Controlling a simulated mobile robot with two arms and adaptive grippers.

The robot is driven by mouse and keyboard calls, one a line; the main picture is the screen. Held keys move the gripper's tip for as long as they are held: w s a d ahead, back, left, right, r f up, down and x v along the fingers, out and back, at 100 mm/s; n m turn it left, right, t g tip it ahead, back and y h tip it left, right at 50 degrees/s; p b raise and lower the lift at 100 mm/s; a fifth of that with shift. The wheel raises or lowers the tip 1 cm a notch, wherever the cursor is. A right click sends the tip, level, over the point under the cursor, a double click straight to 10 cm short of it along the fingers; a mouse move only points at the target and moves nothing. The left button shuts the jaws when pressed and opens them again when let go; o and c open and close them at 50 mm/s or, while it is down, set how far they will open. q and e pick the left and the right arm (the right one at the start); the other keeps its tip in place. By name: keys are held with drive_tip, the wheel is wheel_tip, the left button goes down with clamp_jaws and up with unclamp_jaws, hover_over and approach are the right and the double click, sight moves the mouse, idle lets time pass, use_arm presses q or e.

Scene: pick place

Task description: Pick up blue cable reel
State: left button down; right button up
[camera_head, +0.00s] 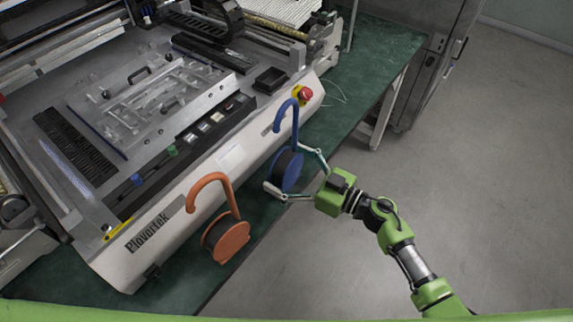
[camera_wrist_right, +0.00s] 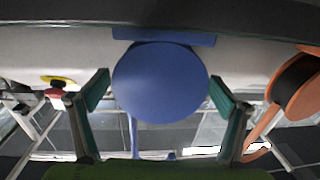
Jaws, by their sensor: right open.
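The blue cable reel (camera_head: 287,168), with a tall hooked blue handle and dark cable, stands at the front of the green table in the head view. My right gripper (camera_head: 296,174) is open, with one finger on each side of the blue reel. In the right wrist view the blue disc of the reel (camera_wrist_right: 160,82) sits between the two open fingers, with a gap on each side. I cannot tell from the head view whether a finger touches it. My left gripper is not in view.
An orange cable reel (camera_head: 227,238) stands on the green table (camera_head: 377,58) to the left of the blue one. The large white machine (camera_head: 230,157) is close behind both reels, with a red button (camera_head: 305,93). Open grey floor (camera_head: 480,170) lies to the right.

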drive_tip(key=c, duration=1.5)
drive_tip(key=shift+r, duration=0.1)
drive_tip(key=shift+c, duration=0.9)
